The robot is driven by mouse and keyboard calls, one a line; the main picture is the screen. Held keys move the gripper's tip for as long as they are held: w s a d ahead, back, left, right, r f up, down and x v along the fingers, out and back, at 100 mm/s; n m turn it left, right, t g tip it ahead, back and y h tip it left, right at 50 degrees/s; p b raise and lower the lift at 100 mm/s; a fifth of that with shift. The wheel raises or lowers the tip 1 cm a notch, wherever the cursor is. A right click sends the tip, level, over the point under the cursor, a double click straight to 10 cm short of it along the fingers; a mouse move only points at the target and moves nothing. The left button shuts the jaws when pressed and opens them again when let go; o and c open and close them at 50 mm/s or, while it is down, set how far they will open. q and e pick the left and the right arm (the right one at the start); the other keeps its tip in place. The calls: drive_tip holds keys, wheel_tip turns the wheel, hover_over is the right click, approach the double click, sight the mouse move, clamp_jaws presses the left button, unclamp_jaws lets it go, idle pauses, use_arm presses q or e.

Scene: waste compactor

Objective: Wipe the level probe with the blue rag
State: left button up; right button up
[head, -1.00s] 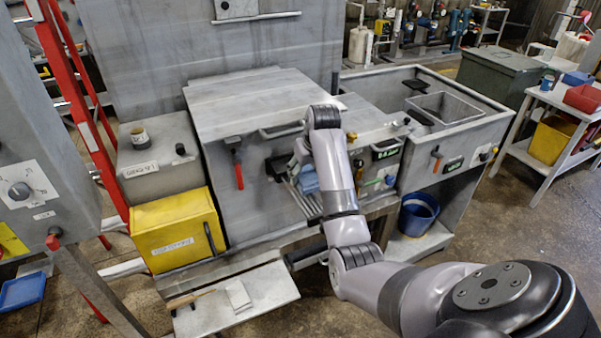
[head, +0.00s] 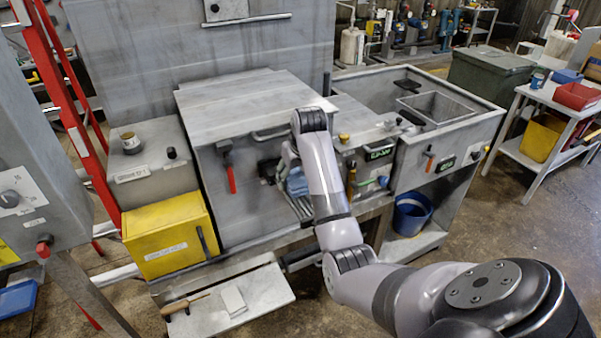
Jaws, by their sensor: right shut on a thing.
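My right arm reaches to the front of the grey compactor. My right gripper (head: 286,166) is partly hidden behind my own wrist and shows small. It is shut on the blue rag (head: 297,183), which hangs by the front panel just above a slatted grey ledge. A dark fitting on the panel shows just left of the gripper. I cannot make out for certain which part is the level probe, nor whether the rag touches it. My left gripper is not in view.
A red-handled lever (head: 230,173) sticks out left of the gripper. A yellow box (head: 165,235) stands at left. A low shelf (head: 250,298) holds a white pad and a wooden-handled tool. A blue bucket (head: 411,214) stands below the sink unit at right.

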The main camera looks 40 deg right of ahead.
drive_tip(key=w+a, duration=0.1)
drive_tip(key=a, duration=0.6)
drive_tip(key=shift+w, duration=0.4)
drive_tip(key=shift+f, duration=0.1)
wheel_tip(320, 180, up, 6)
idle(0.8)
drive_tip(key=shift+d, duration=0.1)
wheel_tip(320, 180, up, 3)
drive_tip(key=shift+r, duration=0.1)
idle(0.3)
drive_tip(key=shift+f, duration=0.2)
